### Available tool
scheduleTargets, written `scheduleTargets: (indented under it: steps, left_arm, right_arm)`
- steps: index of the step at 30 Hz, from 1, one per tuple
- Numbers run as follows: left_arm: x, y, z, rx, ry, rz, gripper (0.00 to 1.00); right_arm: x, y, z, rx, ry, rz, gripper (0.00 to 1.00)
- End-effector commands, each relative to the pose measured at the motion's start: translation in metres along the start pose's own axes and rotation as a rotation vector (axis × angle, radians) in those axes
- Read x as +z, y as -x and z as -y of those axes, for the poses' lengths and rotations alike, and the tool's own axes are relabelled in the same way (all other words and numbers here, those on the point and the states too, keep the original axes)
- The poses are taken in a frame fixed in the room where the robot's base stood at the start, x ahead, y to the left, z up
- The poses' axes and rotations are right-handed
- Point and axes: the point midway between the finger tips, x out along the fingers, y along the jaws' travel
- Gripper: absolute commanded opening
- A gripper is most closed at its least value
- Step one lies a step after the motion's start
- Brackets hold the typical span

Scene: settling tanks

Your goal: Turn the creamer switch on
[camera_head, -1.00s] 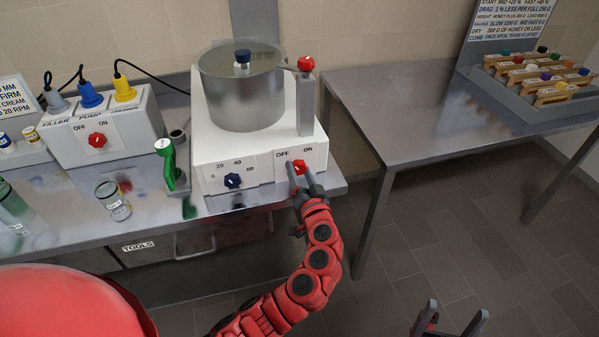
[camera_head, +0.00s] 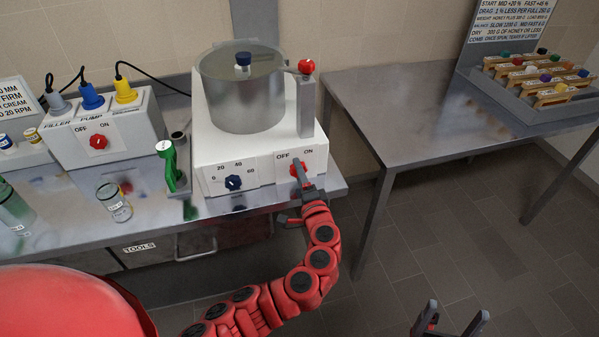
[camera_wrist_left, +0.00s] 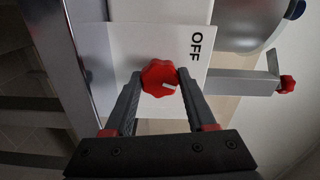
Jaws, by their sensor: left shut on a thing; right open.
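The white machine (camera_head: 232,150) with a clear-lidded metal drum (camera_head: 240,98) stands on the left bench. Its red switch knob (camera_wrist_left: 160,78) sits on a front plate marked OFF and ON. My left gripper (camera_head: 297,168) reaches this knob from the front and partly hides it in the head view. In the left wrist view, the fingers of my left gripper (camera_wrist_left: 161,76) are shut on the knob's two sides. The knob's white mark points to the right in that view, below the OFF label. My right gripper (camera_head: 458,308) is open and empty at the bottom right, over the floor.
A green-handled tool (camera_head: 168,165) and jars (camera_head: 115,205) are nearby. The right table (camera_head: 410,105) is mostly clear.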

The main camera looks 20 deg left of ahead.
Motion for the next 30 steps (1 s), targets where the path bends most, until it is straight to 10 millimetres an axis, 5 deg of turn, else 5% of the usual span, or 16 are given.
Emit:
scheduleTargets:
  steps: [12,30]
  left_arm:
    - [0.0006,0.0000,-0.0005,0.002,-0.247,0.002,0.00]
    - [0.0005,0.0002,-0.0017,0.004,-0.304,0.001,0.00]
  right_arm:
    - [-0.0014,-0.0083,-0.0004,0.000,0.000,0.000,0.81]
    - [-0.0016,-0.0093,-0.0004,0.000,0.000,0.000,0.81]
